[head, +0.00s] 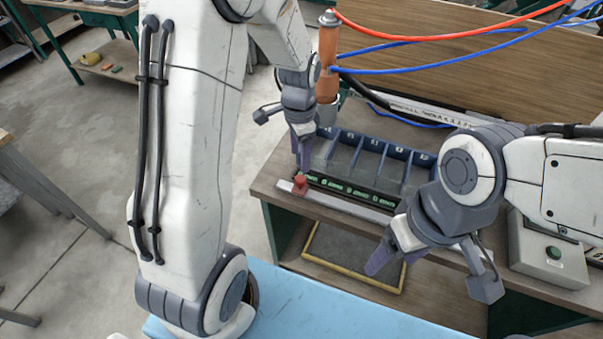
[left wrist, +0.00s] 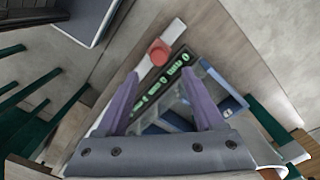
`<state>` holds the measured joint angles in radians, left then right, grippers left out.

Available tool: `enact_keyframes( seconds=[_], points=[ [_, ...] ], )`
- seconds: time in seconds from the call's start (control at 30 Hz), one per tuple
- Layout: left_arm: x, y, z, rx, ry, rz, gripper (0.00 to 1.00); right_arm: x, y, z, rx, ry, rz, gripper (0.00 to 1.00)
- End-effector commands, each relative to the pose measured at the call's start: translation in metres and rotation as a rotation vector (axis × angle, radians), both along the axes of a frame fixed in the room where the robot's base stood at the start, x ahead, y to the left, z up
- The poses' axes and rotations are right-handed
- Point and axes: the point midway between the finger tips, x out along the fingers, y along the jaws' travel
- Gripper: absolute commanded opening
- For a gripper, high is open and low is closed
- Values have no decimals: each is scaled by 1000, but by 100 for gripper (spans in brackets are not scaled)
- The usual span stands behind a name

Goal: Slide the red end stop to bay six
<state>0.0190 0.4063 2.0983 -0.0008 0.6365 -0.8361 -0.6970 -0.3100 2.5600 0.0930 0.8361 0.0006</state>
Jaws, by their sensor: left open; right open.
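The red end stop (head: 300,185) sits on a pale rail (head: 350,202) near the rail's left end, in front of a blue bin with several bays (head: 365,160). It also shows in the left wrist view (left wrist: 159,52), beyond the fingertips. A dark strip with green marks (head: 345,190) runs between the rail and the bays. My left gripper (head: 303,155) is open, just above and behind the end stop, and its fingers also show in the left wrist view (left wrist: 166,82). My right gripper (head: 425,270) is open and empty at the table's front right.
An orange-handled tool (head: 327,58) hangs behind the left gripper, with red and blue hoses. A grey box with a green button (head: 548,245) stands at the right. A yellow-edged mat (head: 350,258) lies below the wooden table's front edge.

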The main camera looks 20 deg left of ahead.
Motion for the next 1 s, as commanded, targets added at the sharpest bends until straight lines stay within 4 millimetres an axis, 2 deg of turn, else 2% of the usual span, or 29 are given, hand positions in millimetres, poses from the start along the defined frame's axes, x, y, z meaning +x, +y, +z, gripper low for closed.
enact_keyframes(
  seconds=[0.2, 0.4, 0.6, 0.87, 1.0],
  points=[
    [-2, -2, -42, 0, 8, -1, 69, 0, 0, 7, 0, 0, 0, 72],
    [-1, -3, -72, 0, 4, -2, 69, 0, 0, 12, 0, 0, -1, 72],
    [-1, -3, -84, 0, 1, -2, 69, 0, 0, 13, 0, 0, -1, 72],
    [0, -3, -85, 0, 0, -2, 69, 0, 0, 12, 0, 0, -1, 72],
    [0, -3, -85, 0, 0, -2, 16, 0, 0, 12, 0, 0, -1, 72]
  ],
)
